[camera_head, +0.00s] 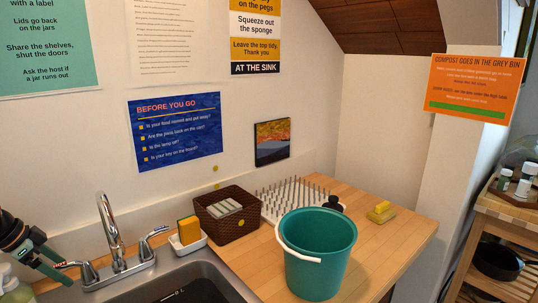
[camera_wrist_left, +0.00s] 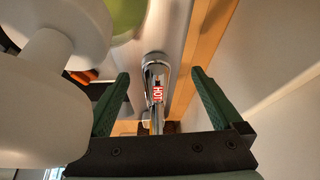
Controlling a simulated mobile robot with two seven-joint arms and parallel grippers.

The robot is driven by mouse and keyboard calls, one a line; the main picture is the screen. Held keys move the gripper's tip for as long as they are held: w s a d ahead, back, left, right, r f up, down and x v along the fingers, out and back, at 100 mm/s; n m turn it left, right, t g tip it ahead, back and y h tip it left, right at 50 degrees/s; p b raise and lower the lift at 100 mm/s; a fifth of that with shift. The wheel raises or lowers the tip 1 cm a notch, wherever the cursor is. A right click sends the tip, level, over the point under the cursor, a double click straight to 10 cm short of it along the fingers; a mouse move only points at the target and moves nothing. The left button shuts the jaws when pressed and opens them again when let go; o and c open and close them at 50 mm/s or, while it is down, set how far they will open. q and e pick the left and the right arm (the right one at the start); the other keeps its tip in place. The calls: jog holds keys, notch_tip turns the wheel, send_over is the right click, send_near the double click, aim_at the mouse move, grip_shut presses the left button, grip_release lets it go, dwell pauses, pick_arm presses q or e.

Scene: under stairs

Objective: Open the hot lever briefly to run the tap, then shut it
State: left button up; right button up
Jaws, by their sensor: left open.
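The chrome tap (camera_head: 110,225) stands at the back of the sink, with a lever on each side. The hot lever (camera_head: 75,266) is on the left and has a red mark. In the left wrist view the hot lever (camera_wrist_left: 158,92) carries a red HOT label and lies between the two fingers, with gaps on both sides. My left gripper (camera_head: 36,254) comes in from the left and is open beside the lever's outer end; its green fingers also show in the left wrist view (camera_wrist_left: 161,85). The other lever (camera_head: 152,236) is on the right. No water shows at the spout.
The grey sink (camera_head: 205,275) lies in front of the tap. A sponge holder (camera_head: 188,242), a brown basket (camera_head: 226,214), a drying rack (camera_head: 285,197) and a teal bucket (camera_head: 318,255) stand to the right. A pale bottle (camera_head: 12,285) stands close by the left gripper.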

pick_arm(q)
notch_tip(320, 180, up, 5)
jog(key=p, duration=0.4)
jog(key=shift+r+p, duration=0.1)
jog(key=shift+p, duration=0.25)
jog(key=shift+r, duration=0.85)
